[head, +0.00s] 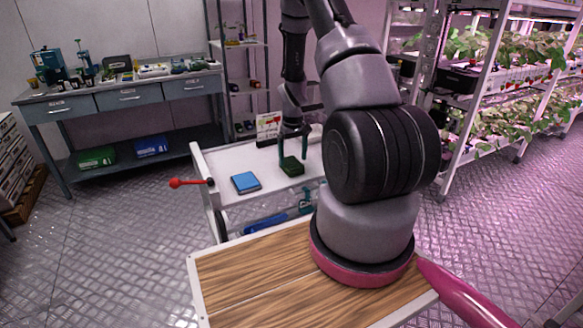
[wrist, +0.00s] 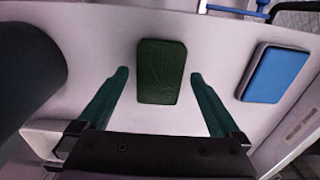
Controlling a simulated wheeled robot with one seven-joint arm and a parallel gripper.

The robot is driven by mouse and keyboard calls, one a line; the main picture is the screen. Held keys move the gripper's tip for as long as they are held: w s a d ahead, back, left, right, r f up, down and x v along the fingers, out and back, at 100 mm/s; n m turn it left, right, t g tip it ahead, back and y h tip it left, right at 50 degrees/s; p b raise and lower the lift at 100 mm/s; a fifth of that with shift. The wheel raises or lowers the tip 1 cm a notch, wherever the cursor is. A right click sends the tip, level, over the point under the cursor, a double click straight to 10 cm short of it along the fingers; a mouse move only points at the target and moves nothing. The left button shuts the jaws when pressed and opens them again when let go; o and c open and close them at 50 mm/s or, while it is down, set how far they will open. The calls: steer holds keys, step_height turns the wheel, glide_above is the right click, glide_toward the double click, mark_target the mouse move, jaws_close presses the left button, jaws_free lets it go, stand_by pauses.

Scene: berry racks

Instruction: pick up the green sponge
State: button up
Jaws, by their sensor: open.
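The green sponge (head: 291,166) is a dark green block lying flat on the top of a white cart (head: 222,160). It also shows in the wrist view (wrist: 161,72), upper middle, between the lines of my two fingers and a little beyond their tips. My gripper (head: 292,150) points down over the sponge in the head view. In the wrist view my gripper (wrist: 158,76) has its green fingers wide apart, with one on each side of the sponge and clear space between. Nothing is held.
A blue sponge-like block (head: 245,182) lies on the cart, left of the green sponge. A white sign with red pictures (head: 268,128) stands behind. A red-knobbed lever (head: 177,183) sticks out at the cart's left. Plant racks (head: 480,95) stand at the right, a workbench (head: 125,95) at the left.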

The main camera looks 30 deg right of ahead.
mark_target(293, 164)
step_height(293, 164, down, 2)
steer(key=shift+f, duration=0.15)
steer(key=c, duration=1.3)
step_height(293, 164, up, 10)
steer(key=shift+r, duration=0.1)
